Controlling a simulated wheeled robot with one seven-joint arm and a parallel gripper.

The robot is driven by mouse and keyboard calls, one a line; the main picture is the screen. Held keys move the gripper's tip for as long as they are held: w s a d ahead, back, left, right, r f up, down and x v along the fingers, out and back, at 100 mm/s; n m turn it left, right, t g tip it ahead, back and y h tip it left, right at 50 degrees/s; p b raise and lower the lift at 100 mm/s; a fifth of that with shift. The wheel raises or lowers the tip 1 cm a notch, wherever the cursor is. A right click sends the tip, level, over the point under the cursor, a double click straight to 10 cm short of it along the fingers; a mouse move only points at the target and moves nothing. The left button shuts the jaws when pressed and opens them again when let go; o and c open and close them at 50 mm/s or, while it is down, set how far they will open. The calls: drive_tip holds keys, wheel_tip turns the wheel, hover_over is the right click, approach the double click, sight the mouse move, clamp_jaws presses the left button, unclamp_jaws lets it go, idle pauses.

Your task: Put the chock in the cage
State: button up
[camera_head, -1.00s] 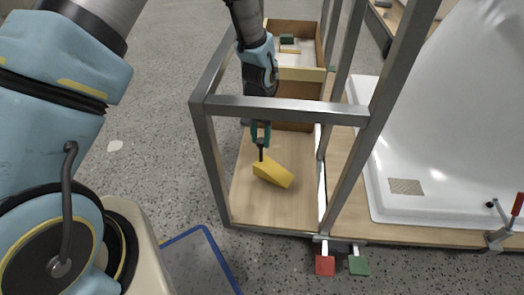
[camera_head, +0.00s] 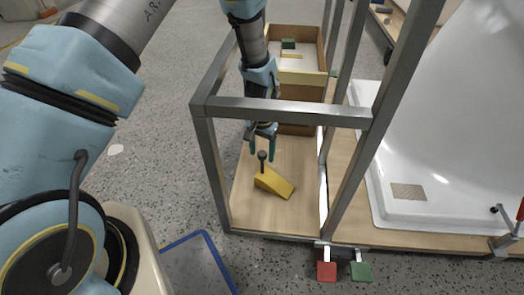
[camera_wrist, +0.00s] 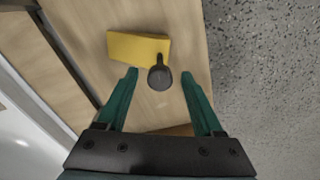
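The yellow wedge-shaped chock (camera_head: 274,182) lies on the wooden floor of the metal-framed cage (camera_head: 217,170), with a dark round-topped knob (camera_head: 262,157) standing up at its end. My gripper (camera_head: 262,150) is inside the cage frame, just above and behind the chock.
Metal posts and a top bar (camera_head: 285,108) surround my arm. A wooden box (camera_head: 302,78) with small items stands behind the cage. A white bathtub shell (camera_head: 430,190) stands to the right.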

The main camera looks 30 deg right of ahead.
drive_tip(key=shift+r, duration=0.15)
wheel_tip(320, 180, up, 12)
drive_tip(key=p, duration=0.3)
idle(0.6)
